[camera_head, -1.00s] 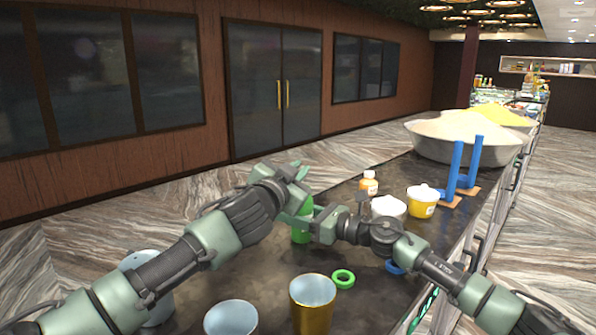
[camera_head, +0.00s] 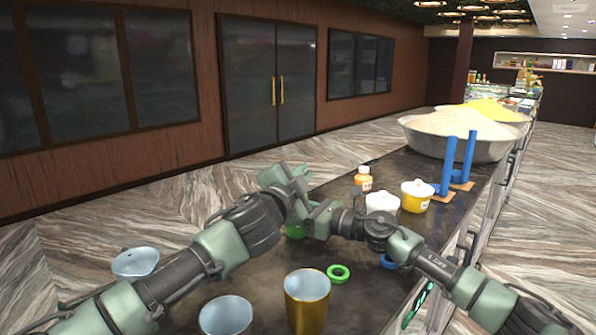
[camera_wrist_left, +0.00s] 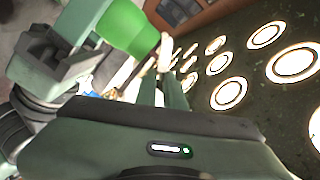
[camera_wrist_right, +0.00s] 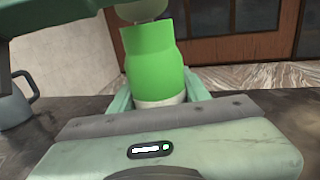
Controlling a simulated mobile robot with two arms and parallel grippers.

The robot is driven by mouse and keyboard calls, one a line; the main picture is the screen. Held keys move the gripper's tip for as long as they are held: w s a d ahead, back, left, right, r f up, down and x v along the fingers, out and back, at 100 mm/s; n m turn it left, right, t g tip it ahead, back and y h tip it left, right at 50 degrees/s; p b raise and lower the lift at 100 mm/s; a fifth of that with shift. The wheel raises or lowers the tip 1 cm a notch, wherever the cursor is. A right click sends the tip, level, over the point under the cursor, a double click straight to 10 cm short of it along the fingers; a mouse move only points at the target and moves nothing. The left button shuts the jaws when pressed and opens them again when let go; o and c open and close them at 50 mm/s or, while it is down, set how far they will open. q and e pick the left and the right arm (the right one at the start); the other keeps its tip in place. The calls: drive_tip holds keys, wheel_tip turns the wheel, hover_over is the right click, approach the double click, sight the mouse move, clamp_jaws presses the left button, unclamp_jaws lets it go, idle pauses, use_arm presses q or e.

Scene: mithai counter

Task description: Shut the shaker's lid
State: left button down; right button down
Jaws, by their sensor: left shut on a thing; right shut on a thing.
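The green shaker (camera_head: 295,231) stands upright over the counter, mostly hidden by my grippers in the head view. The right wrist view shows its green body (camera_wrist_right: 153,60) with a pale band at its base, between the fingers of my right gripper (camera_wrist_right: 160,97), which is shut on it. My left gripper (camera_head: 297,184) is at the shaker's top. In the left wrist view a pale piece, seemingly the lid (camera_wrist_left: 165,52), is at the fingertips of my left gripper (camera_wrist_left: 161,78), close to the shaker's end. Whether the lid is seated cannot be told.
An orange bottle (camera_head: 363,180), a white tub (camera_head: 382,203), a yellow tub (camera_head: 416,197) and blue posts (camera_head: 450,165) stand beyond.

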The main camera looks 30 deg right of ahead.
use_arm(q)
drive_tip(key=shift+s+d+f+m, duration=0.15)
drive_tip(key=shift+f+m, duration=0.25)
drive_tip(key=shift+m, duration=0.45)
drive_tip(key=shift+s+d+f+m, duration=0.1)
drive_tip(key=shift+f+m, duration=0.25)
drive_tip(key=shift+m, duration=0.5)
drive_tip(key=c, duration=1.6)
unclamp_jaws()
drive_tip(key=shift+c, duration=0.2)
drive_tip(key=v, duration=1.2)
